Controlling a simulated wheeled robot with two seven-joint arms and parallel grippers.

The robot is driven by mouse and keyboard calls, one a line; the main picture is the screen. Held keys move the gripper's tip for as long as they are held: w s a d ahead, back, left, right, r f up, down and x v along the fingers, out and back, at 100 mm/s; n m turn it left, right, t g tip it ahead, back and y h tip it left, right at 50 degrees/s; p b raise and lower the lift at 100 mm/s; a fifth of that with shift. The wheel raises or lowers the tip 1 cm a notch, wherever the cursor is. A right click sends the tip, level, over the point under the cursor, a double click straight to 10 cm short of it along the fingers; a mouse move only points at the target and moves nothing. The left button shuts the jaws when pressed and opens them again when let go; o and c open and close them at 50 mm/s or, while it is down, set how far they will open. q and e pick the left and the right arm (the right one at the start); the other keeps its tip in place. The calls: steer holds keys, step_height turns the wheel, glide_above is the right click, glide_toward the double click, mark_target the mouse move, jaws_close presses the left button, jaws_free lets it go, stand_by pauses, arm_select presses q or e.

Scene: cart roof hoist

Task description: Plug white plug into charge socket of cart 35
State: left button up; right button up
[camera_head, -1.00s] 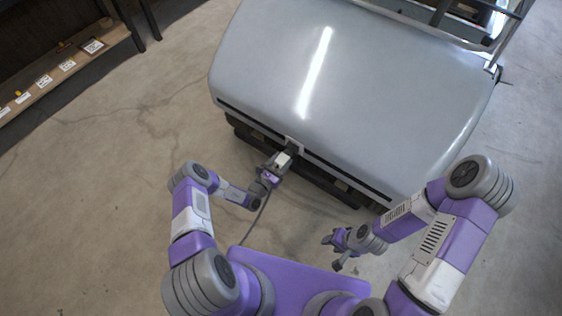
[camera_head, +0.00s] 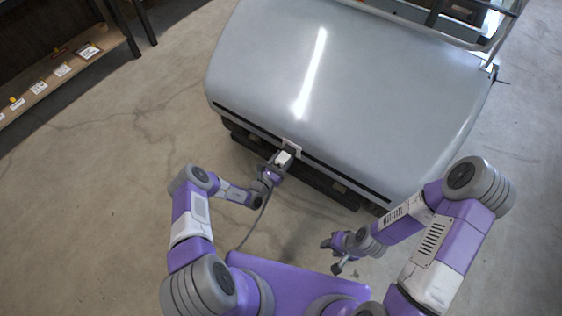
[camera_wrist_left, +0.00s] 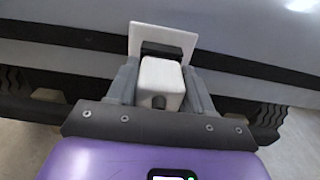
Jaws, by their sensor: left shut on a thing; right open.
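The grey cart (camera_head: 350,100) stands in front of me, its near end facing me. A white square frame (camera_wrist_left: 163,40) is on its near face; in the head view the frame (camera_head: 291,147) shows just beyond my left gripper. My left gripper (camera_head: 280,163) is shut on the white plug (camera_wrist_left: 160,82), which also shows in the head view (camera_head: 283,158). The plug is in line with the frame's lower part; whether it touches or enters the socket is hidden. A grey cable (camera_head: 258,222) hangs from the gripper. My right gripper (camera_head: 333,256) is open and empty above the floor.
A dark shelf with labelled edge (camera_head: 62,71) stands at the upper left. The cart's dark lower bumper and wheels (camera_wrist_left: 270,120) lie below its body. The concrete floor (camera_head: 110,190) to the left is clear. No number shows on the cart.

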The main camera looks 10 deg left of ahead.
mark_target(279, 164)
arm_select(q)
steer(key=shift+w+d, duration=0.1)
steer(key=shift+w, duration=0.25)
steer(key=o, duration=1.5)
steer(key=shift+s, duration=0.1)
steer(key=p+v, duration=0.2)
steer(key=v, duration=0.5)
steer(key=shift+s+r+p, duration=0.1)
steer(key=shift+s+p, duration=0.15)
steer(key=shift+p, duration=0.05)
